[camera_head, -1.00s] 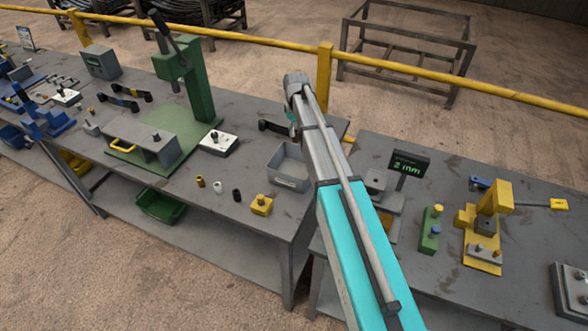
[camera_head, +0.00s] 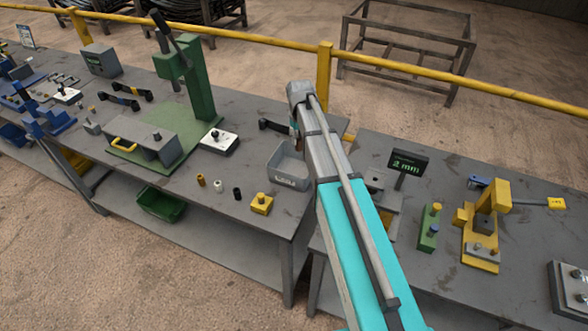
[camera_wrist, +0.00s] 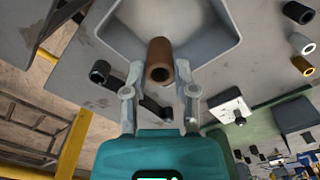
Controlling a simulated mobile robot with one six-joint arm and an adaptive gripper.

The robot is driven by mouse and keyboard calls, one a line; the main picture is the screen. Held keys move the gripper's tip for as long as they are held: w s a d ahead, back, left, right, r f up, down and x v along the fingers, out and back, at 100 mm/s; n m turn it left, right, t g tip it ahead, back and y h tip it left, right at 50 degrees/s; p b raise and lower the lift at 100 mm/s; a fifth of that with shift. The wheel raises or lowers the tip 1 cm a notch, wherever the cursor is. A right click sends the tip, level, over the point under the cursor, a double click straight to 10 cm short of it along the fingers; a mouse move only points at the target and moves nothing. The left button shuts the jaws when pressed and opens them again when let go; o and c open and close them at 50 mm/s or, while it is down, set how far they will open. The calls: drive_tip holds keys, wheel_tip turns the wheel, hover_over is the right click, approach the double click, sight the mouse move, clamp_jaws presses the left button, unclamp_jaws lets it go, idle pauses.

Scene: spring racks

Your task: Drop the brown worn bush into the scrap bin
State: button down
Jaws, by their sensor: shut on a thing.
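The brown worn bush (camera_wrist: 160,52) is held between the two fingers of my gripper (camera_wrist: 159,70) in the wrist view. My gripper is shut on it, and its open end faces the camera. The grey scrap bin (camera_wrist: 216,46) lies beyond the bush, which overlaps the bin's near edge and interior in this view. I cannot tell the height of the bush over the bin. In the head view the bin (camera_head: 287,181) stands on the bench just left of my arm, which hides part of it.
A brass bush (camera_head: 201,180), a white one (camera_head: 217,186) and a black one (camera_head: 237,194) stand left of the bin. A yellow block (camera_head: 262,204) is in front. A yellow rail (camera_head: 325,75) runs behind.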

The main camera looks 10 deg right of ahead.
drive_tip(key=shift+f, duration=0.15)
wheel_tip(320, 180, down, 6)
drive_tip(key=b, duration=0.6)
idle(0.5)
drive_tip(key=shift+c, duration=1.7)
unclamp_jaws()
drive_tip(key=s+m, duration=0.3)
drive_tip(key=s, duration=2)
drive_tip(key=shift+d, duration=0.25)
